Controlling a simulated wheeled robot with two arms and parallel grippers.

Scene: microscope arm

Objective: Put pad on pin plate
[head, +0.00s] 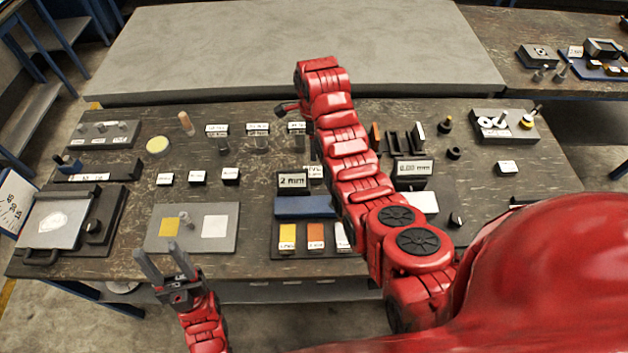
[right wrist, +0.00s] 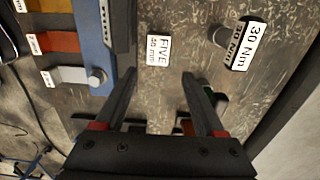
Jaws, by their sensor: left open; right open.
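No part is labelled pad or pin plate, so I cannot tell for sure which is which. A grey plate (head: 190,243) at the front left carries a yellow square (head: 169,227), a white square (head: 214,226) and a small upright peg between them. A grey block (head: 489,114) with pegs and round pieces stands at the back right. My left gripper (head: 165,259) is open and empty at the table's front edge, just below the grey plate. In the right wrist view my right gripper (right wrist: 161,88) is open, with nothing between its fingers; in the head view its fingers are largely hidden.
A blue bar (right wrist: 95,40) with yellow, orange and silver tabs lies left of the right gripper. A "FIVE 30 mm" label (right wrist: 158,45) and a "30 Nm" block (right wrist: 242,45) are near it. Many small blocks crowd the table.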

